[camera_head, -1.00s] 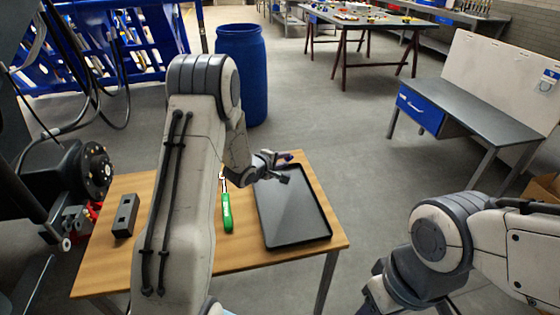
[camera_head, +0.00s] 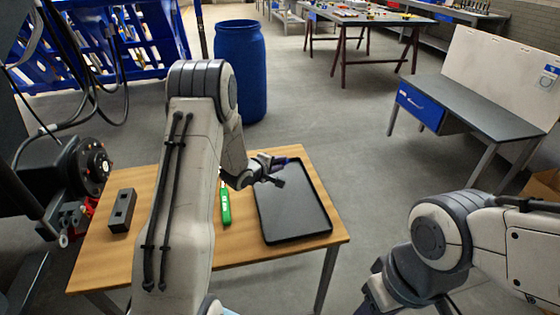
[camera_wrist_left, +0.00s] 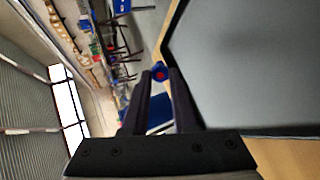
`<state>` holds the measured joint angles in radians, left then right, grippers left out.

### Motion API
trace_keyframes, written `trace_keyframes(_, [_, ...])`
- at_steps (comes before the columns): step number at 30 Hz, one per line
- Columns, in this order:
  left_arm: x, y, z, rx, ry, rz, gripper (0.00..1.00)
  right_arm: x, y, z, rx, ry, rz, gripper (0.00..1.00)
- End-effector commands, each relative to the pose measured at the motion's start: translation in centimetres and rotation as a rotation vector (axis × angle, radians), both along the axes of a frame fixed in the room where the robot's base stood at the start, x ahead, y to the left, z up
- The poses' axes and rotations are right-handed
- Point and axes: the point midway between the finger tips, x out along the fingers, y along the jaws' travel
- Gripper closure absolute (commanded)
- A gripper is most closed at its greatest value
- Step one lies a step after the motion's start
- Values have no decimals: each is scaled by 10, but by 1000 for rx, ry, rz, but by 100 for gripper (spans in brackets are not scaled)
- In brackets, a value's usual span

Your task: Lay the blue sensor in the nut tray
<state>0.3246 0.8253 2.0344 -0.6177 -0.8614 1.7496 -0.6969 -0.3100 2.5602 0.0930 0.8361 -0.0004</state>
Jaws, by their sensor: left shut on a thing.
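The blue sensor (camera_wrist_left: 159,72) shows in the left wrist view between the tips of my left gripper (camera_wrist_left: 160,82), with a red centre on its end face. My left gripper is shut on it. In the head view this gripper (camera_head: 277,172) is over the far part of the nut tray, and the sensor (camera_head: 279,161) is a small blue patch at it. The black nut tray (camera_head: 296,236) lies on the wooden table and looks empty. I cannot tell whether the sensor touches the tray. My right arm is at the lower right, its gripper out of frame.
A green-handled tool (camera_head: 225,205) lies left of the tray on the wooden table (camera_head: 262,258). A dark block with holes (camera_head: 123,211) sits at the table's left. Dark machinery (camera_head: 80,168) stands at the left edge. A blue barrel (camera_head: 242,70) stands behind the table.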

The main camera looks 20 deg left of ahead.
Motion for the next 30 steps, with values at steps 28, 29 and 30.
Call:
trace_keyframes(28, [0, 0, -49, 0, -2, 0, 100, 0, 0, -32, 0, 0, 0, 50])
trace_keyframes(29, [0, 0, -49, 0, -2, 0, 70, 0, 0, -32, 0, 0, 0, 50])
trace_keyframes(30, [0, 0, -49, 0, -2, 0, 55, 0, 0, -32, 0, 0, 0, 50])
